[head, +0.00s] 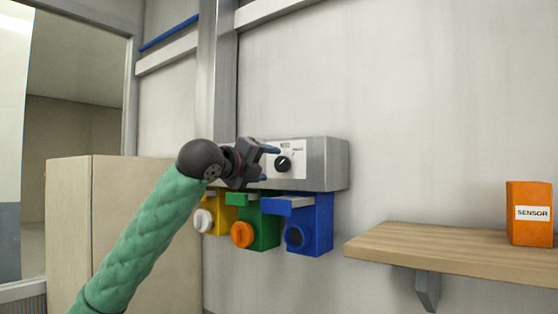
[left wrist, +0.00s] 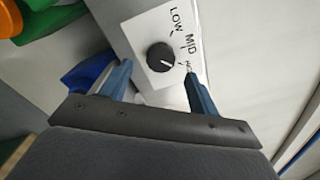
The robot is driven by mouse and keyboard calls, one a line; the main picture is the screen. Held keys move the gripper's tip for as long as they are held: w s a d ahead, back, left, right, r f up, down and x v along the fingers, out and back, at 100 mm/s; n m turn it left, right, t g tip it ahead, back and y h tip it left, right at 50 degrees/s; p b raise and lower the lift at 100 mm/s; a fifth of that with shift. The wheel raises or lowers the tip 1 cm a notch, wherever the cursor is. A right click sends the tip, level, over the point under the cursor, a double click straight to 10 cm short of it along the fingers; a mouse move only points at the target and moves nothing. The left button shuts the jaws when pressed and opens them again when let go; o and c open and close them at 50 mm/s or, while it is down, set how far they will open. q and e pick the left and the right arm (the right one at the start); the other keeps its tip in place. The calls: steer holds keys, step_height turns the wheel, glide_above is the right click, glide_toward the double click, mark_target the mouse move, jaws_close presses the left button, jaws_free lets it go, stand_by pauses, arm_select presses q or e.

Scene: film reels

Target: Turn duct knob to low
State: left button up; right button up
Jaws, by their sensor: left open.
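The duct knob (head: 283,163) is a round black dial on a white label plate, on the front of a grey metal duct box (head: 331,162) on the wall. In the left wrist view the knob (left wrist: 160,57) lies ahead, between the lines of my two blue fingers. LOW and MID print beside it; a third label is partly hidden by a finger. A short white mark on the knob points away from LOW, toward the third label's side. My left gripper (head: 269,163) is open and empty, just left of the knob, apparently not touching it. My right gripper is not in view.
Yellow, green (head: 266,228) and blue (head: 318,227) boxes with round caps hang below the duct box. A wooden shelf (head: 450,243) with an orange SENSOR box (head: 529,232) is at the right. A beige cabinet (head: 120,215) stands behind my left arm.

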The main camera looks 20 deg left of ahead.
mark_target(280, 164)
arm_select(q)
steer(key=p+x, duration=0.1)
steer(key=x, duration=0.3)
steer(key=shift+d+r+p, duration=0.15)
steer(key=shift+p, duration=0.2)
steer(key=shift+w, duration=0.4)
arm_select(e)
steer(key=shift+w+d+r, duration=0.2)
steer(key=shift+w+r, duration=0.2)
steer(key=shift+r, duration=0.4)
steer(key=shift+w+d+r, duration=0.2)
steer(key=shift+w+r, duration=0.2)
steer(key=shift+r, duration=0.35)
arm_select(q)
steer(key=shift+c, duration=0.4)
steer(key=c, duration=0.9)
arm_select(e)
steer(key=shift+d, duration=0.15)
